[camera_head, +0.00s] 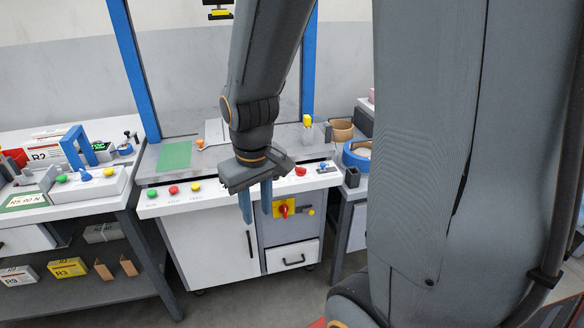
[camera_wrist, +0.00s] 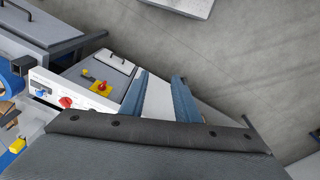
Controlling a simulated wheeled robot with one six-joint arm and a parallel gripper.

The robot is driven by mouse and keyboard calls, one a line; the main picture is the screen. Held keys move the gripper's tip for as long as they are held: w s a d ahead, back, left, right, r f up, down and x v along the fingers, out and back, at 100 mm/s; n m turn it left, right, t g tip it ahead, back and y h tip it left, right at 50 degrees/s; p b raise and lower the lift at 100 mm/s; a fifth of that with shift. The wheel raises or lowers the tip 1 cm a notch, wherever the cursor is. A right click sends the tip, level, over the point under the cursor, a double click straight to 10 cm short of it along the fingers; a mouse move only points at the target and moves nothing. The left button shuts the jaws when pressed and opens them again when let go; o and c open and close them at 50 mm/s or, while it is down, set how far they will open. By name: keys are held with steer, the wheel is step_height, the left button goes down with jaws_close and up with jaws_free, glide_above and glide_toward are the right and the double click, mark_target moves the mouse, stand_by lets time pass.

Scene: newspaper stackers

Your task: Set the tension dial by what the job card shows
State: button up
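My gripper (camera_head: 256,208) hangs in front of the machine's white control panel. Its two blue fingers are apart with nothing between them, and they also show open in the wrist view (camera_wrist: 161,92). A red knob (camera_head: 300,171) is on the panel's right part; it shows in the wrist view (camera_wrist: 65,102) beside a small blue knob (camera_wrist: 40,93). I cannot tell which knob is the tension dial. A green-edged card (camera_head: 24,200) on the left bench seems to read "R5 90 N". A plain green sheet (camera_head: 174,155) lies on the machine top.
A red rotary switch on a yellow plate (camera_head: 284,208) is on the cabinet front, right of my fingers. Red, green and yellow buttons (camera_head: 173,189) line the panel's left. The left bench holds a control box (camera_head: 88,187) and a blue frame (camera_head: 78,147). The floor in front is clear.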

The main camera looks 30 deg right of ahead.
steer(key=w+d+f+n+g+h+b, duration=0.1)
steer(key=w+d+f+n, duration=0.25)
steer(key=w+d, duration=0.45)
steer(key=w+d+f+n+g+h+b, duration=0.1)
steer(key=w+d+f+n+h, duration=0.3)
steer(key=w, duration=0.9)
steer(key=w+d+f+n+y+b, duration=0.1)
steer(key=w+d+n+b, duration=0.1)
steer(key=w+d+n, duration=0.6)
steer(key=f, duration=0.2)
steer(key=w+f+m+p, duration=0.1)
steer(key=f, duration=0.1)
steer(key=f+m+p, duration=0.1)
steer(key=f, duration=0.1)
steer(key=shift+w+a+f, duration=0.1)
steer(key=shift+w+a, duration=0.15)
steer(key=shift+a, duration=0.1)
steer(key=shift+a, duration=0.1)
jaws_close()
